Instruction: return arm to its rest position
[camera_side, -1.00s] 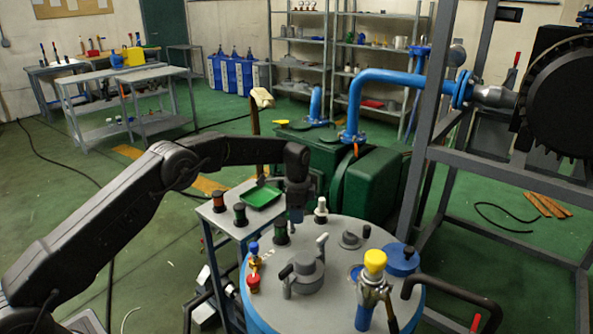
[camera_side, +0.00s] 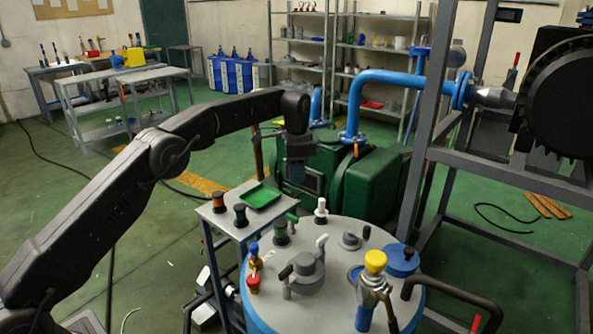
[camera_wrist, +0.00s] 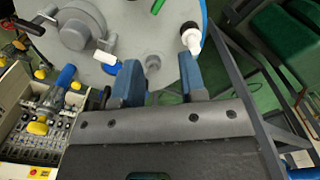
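My gripper (camera_side: 298,172) hangs downward from my raised arm, above the back edge of the grey vessel lid (camera_side: 335,262) and apart from it. In the wrist view my gripper (camera_wrist: 160,78) shows two blue fingers spread apart with nothing held between them. Below the fingers the vessel lid (camera_wrist: 135,30) shows, with a white fitting (camera_wrist: 190,38) seen close to the right finger. The same white fitting (camera_side: 321,208) stands upright on the lid in the side view.
A small side table (camera_side: 222,217) holds a green tray (camera_side: 260,196) and dark jars (camera_side: 240,214). A yellow-capped valve (camera_side: 375,262) rises from the lid. A blue pipe (camera_side: 390,78) and steel frame (camera_side: 425,130) stand to the right.

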